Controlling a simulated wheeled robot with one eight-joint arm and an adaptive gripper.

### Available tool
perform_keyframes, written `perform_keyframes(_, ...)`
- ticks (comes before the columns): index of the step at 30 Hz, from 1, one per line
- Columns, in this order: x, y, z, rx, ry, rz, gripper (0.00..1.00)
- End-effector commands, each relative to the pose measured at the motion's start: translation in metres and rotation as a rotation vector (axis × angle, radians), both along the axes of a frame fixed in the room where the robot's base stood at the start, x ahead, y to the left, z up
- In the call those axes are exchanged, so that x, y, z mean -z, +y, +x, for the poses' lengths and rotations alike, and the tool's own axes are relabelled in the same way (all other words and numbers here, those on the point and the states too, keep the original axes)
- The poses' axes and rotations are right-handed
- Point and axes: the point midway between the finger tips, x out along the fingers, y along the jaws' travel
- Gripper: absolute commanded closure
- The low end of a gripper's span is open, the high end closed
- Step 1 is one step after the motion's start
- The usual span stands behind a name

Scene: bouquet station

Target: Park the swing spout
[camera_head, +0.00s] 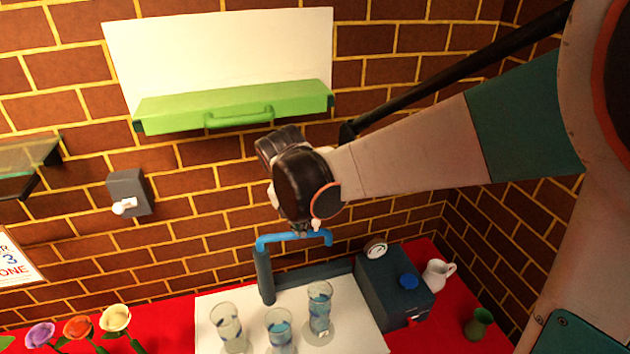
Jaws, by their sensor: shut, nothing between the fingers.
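The swing spout is a blue tube (280,238) on an upright dark grey post (265,276). It reaches right from the post and its free end bends down, above and behind the glasses. My gripper (303,232) points down at the spout's horizontal part, and its fingers are small and mostly hidden under my wrist. The fingers are shut with nothing held. They look close to the blue tube, but I cannot tell whether they touch it.
Three glasses (279,329) with bluish contents stand on a white mat (366,338). A dark box (388,283) with a gauge and blue knob stands right of it, near a white pitcher (437,275) and green vase (478,322). Flowers (78,328) stand left. A green-handled panel (235,105) hangs above.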

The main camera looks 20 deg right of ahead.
Motion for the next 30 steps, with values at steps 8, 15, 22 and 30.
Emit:
perform_keyframes(8,0.054,-0.010,0.015,0.002,0.000,0.001,1.00)
perform_keyframes(15,0.077,-0.025,0.036,0.004,0.000,0.000,1.00)
perform_keyframes(22,0.078,-0.035,0.052,0.002,0.000,0.000,1.00)
perform_keyframes(30,0.079,-0.037,0.054,0.001,0.000,-0.001,1.00)
